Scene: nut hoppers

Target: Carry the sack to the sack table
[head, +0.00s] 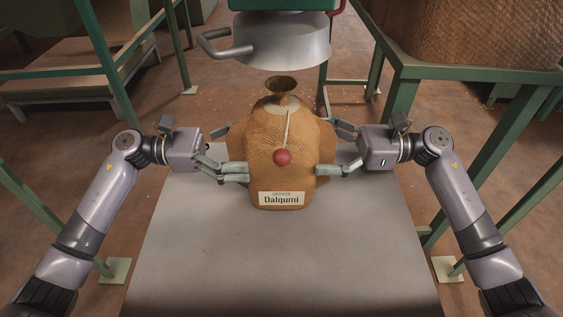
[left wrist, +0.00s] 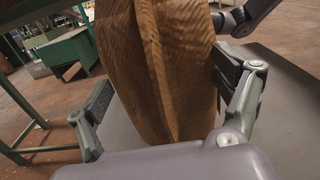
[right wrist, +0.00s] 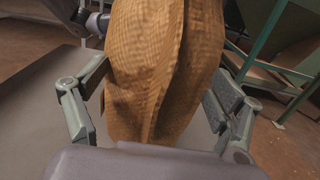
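A full tan woven sack (head: 262,140) stands upright on a grey flat top (head: 280,255). It has a gathered neck, a cord with a red ball and a label reading "Dalqumi". My left gripper (head: 232,152) is at its left side, one finger in front and one behind. My right gripper (head: 335,150) straddles its right side likewise. Both look open, fingers spread. The wrist views show the sack's side between the fingers, in the left wrist view (left wrist: 165,70) and the right wrist view (right wrist: 160,70). Finger contact is hard to tell. I cannot tell which table is the sack table.
A metal spout with a handle (head: 282,42) hangs just above and behind the sack's neck. A green-framed stand (head: 440,72) at right bears a large woven bulk (head: 470,25). Another green frame with a low platform (head: 70,75) stands at back left. The front of the grey top is clear.

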